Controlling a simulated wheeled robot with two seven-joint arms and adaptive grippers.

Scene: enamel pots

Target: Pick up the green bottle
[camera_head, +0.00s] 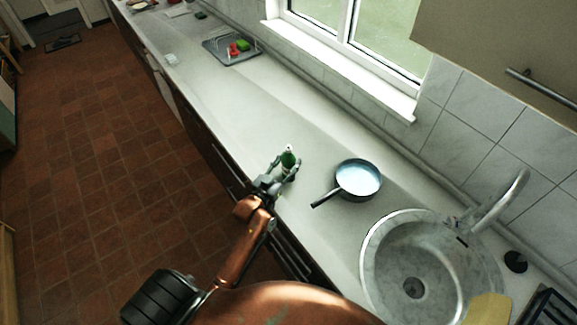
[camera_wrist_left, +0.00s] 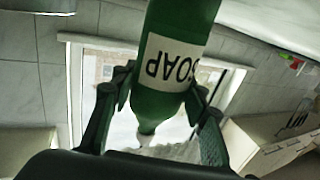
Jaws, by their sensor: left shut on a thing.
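The green bottle (camera_head: 288,160) shows in the head view between the fingers of my left gripper (camera_head: 284,167), over the counter near its front edge. In the left wrist view the bottle (camera_wrist_left: 178,50) is large and carries a white label reading SOAP, which appears upside down. My left gripper (camera_wrist_left: 160,105) has one finger on each side of the bottle and is shut on it. I cannot tell from these views whether the bottle's base touches the counter. My right gripper is not in view.
A blue-rimmed pan (camera_head: 359,179) stands just right of the bottle, its handle pointing toward the front. A round stone sink (camera_head: 385,265) with a tap (camera_head: 497,200) lies further right. The counter (camera_head: 225,110) between is clear.

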